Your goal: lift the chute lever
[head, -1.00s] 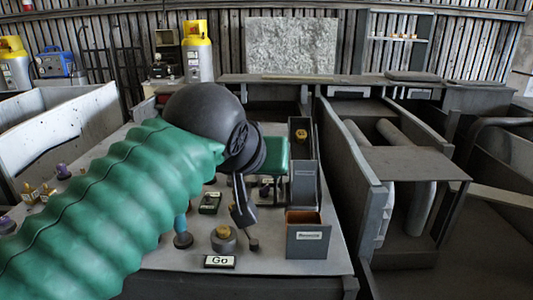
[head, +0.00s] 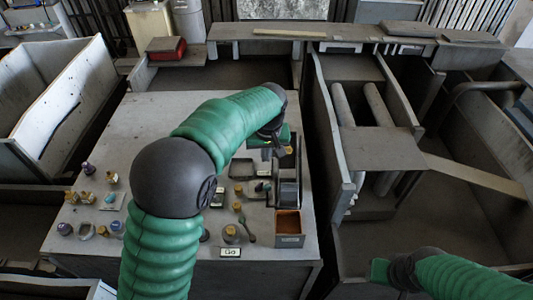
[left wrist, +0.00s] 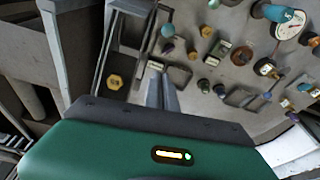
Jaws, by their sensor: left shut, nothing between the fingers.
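The grey chute (head: 288,190) stands at the right of the grey panel top, with an open-topped labelled box (head: 289,226) at its near end. In the left wrist view, the dark chute frame (left wrist: 104,52) has a yellow hex nut (left wrist: 114,82) inside. A dark lever-like piece with a rounded end (head: 249,228) lies left of the box; I cannot tell whether it is the chute lever. My right gripper (head: 380,270) is at the lower right, fingers hidden.
Several knobs and small fittings (head: 112,177) cover the panel's left part. A "Go" label (head: 230,252) sits at the front edge. A low wall (head: 332,150) stands right of the panel, with pipes (head: 380,115) beyond it. The panel's far left area is clear.

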